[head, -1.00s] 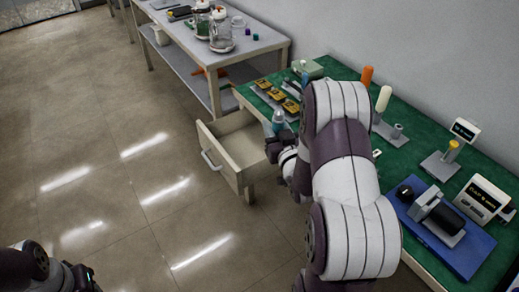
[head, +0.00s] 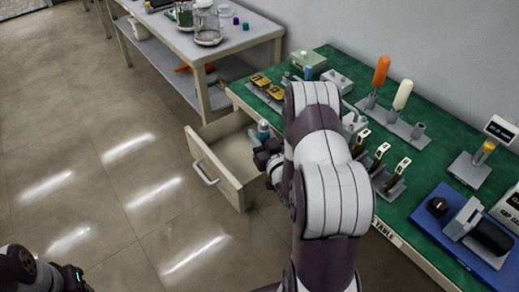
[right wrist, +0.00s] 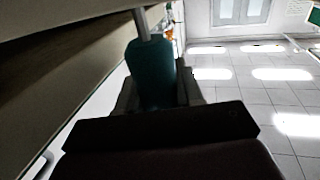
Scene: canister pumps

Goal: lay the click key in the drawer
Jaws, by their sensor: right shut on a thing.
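The click key, with a teal handle (head: 263,129), is held in my right gripper (head: 265,150) at the right part of the open drawer (head: 222,185). In the right wrist view, the key's teal handle (right wrist: 150,75) sits between the fingers with a thin grey shaft beyond it. A drawer wall or table edge fills the left of that view. My arm partly hides the drawer's right end, and I cannot tell whether the key touches the drawer. My left gripper (head: 72,278) shows only partly at the lower left, and its jaws are unclear.
The green-topped table (head: 440,125) holds a rack of black-handled tools (head: 385,170), a stand with orange and cream handles (head: 390,115), yellow-black pieces (head: 268,86) and a blue mat (head: 475,255). A second table (head: 245,40) with glass jars stands behind. Floor left of the drawer is clear.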

